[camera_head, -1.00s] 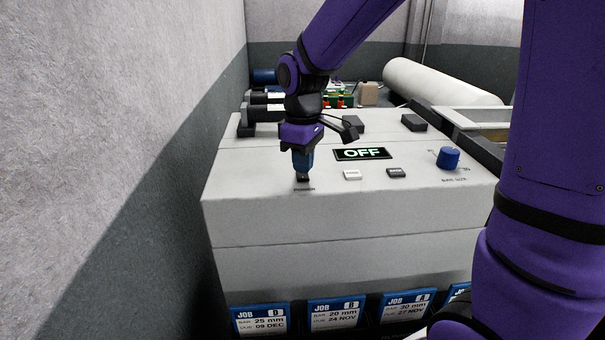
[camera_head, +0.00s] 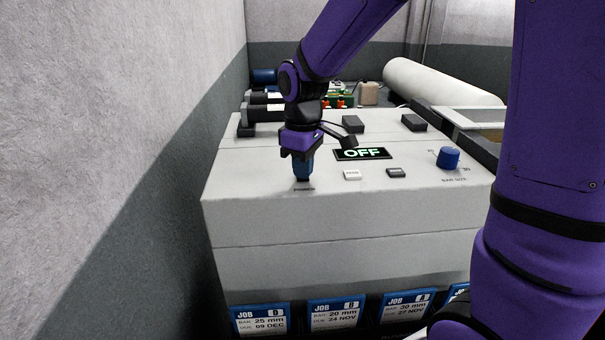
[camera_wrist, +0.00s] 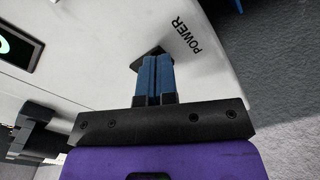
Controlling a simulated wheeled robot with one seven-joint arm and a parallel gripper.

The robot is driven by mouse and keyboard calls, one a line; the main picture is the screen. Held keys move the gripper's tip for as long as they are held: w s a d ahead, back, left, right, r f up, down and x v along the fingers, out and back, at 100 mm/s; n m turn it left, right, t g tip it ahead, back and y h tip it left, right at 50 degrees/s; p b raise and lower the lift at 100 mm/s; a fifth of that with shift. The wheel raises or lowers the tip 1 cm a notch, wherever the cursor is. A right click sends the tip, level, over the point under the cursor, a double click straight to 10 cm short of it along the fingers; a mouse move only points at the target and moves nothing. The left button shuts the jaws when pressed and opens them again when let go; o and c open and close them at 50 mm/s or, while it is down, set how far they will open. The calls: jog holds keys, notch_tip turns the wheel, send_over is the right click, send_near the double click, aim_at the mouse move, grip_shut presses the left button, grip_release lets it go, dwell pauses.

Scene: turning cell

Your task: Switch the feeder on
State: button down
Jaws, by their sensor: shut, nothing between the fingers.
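The feeder (camera_head: 262,215) is a light grey cabinet with controls on its top. Its display (camera_head: 362,154) reads OFF, and the display's edge also shows in the wrist view (camera_wrist: 18,47). My gripper (camera_head: 302,178) points down at the left of the panel, fingers shut with nothing between them. In the wrist view the blue fingertips (camera_wrist: 155,58) are at a dark switch (camera_wrist: 152,51) beside the printed word POWER (camera_wrist: 187,37). The fingers cover most of the switch, so I cannot tell its position or whether they touch it.
A white button (camera_head: 352,174), a dark button (camera_head: 396,172) and a blue BAR SIZE knob (camera_head: 448,158) lie to the right. Dark blocks (camera_head: 353,124) stand behind. Blue job cards (camera_head: 334,313) hang in front. A grey wall (camera_head: 130,140) runs close on the left.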

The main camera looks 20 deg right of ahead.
jog(key=shift+f, duration=0.2)
jog(key=shift+r, duration=3.5)
jog(key=shift+s+d+r, duration=0.1)
jog(key=shift+s+r, duration=0.05)
jog(key=shift+r, duration=0.05)
jog(key=s+d+r+m+t, duration=0.2)
jog(key=s+d+r+m, duration=0.1)
jog(key=s, duration=0.7)
jog(key=s+d+r+m+t, duration=0.3)
jog(key=s+m, duration=0.2)
jog(key=s, duration=0.5)
jog(key=shift+s+d, duration=0.35)
